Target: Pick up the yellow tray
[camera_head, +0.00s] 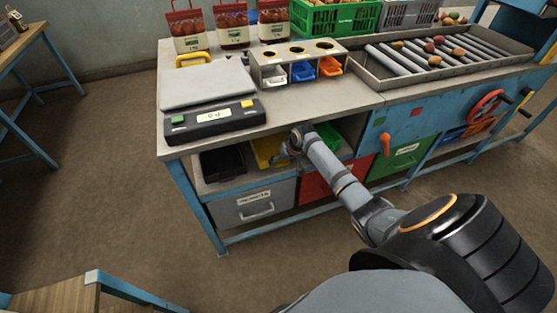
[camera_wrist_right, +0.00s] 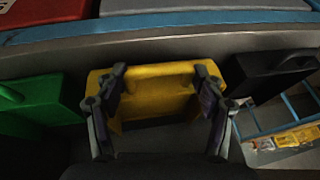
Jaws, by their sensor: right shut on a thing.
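The yellow tray (camera_head: 265,151) sits on the shelf under the worktop, between a black tray (camera_head: 222,162) and a green tray (camera_head: 327,136). In the right wrist view the yellow tray (camera_wrist_right: 160,82) lies between the two fingers of my right gripper (camera_wrist_right: 165,85), with a finger against each side. In the head view my right gripper (camera_head: 290,146) reaches into the shelf opening and hides part of the yellow tray. The right gripper is shut on the yellow tray. My left gripper is in neither view.
The worktop edge (camera_head: 300,122) lies just above the right gripper. Below the shelf are a grey drawer (camera_head: 253,205), a red drawer (camera_head: 318,186) and a green drawer (camera_head: 404,157). A scale (camera_head: 208,85) stands on the worktop.

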